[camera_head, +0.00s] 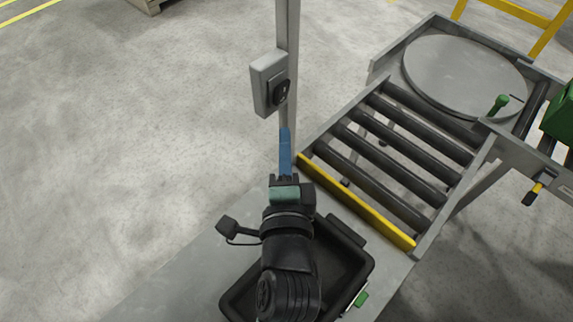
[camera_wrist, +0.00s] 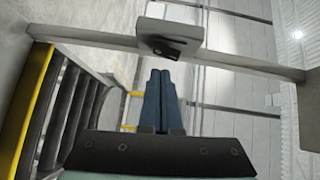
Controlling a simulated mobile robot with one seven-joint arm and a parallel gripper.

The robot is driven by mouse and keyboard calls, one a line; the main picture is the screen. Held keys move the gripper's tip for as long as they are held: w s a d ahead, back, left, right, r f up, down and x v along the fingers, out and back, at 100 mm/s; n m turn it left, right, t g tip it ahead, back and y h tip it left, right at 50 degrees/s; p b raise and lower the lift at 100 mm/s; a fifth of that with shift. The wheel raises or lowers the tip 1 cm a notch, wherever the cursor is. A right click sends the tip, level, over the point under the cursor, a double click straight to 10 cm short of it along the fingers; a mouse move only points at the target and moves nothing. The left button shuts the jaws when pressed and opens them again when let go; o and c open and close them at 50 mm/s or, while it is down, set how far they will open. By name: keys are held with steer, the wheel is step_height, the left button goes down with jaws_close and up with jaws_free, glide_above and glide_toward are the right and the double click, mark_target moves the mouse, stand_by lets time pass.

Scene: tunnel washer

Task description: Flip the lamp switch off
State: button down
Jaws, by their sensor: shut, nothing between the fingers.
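The lamp switch is a black rotary knob (camera_head: 279,93) on a grey box (camera_head: 264,80) fixed to a grey upright post (camera_head: 288,30). In the wrist view the knob (camera_wrist: 163,47) and its box (camera_wrist: 170,29) show just beyond the fingertips. My gripper (camera_head: 285,131) has blue fingers, shut together with nothing between them. In the head view its tips are below the box and apart from it. In the wrist view the shut fingers (camera_wrist: 160,73) point toward the knob; whether they touch it I cannot tell, but a small gap seems to show.
A roller conveyor (camera_head: 385,150) with a yellow front bar (camera_head: 357,203) lies right of the post. A round turntable (camera_head: 465,75) and a green-knobbed lever (camera_head: 499,104) are beyond it. A black tray (camera_head: 360,262) sits on the grey table (camera_head: 160,285) under my arm. Open floor lies left.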

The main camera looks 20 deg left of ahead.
steer(key=shift+b+v, duration=0.5)
steer(key=shift+v, duration=2.1)
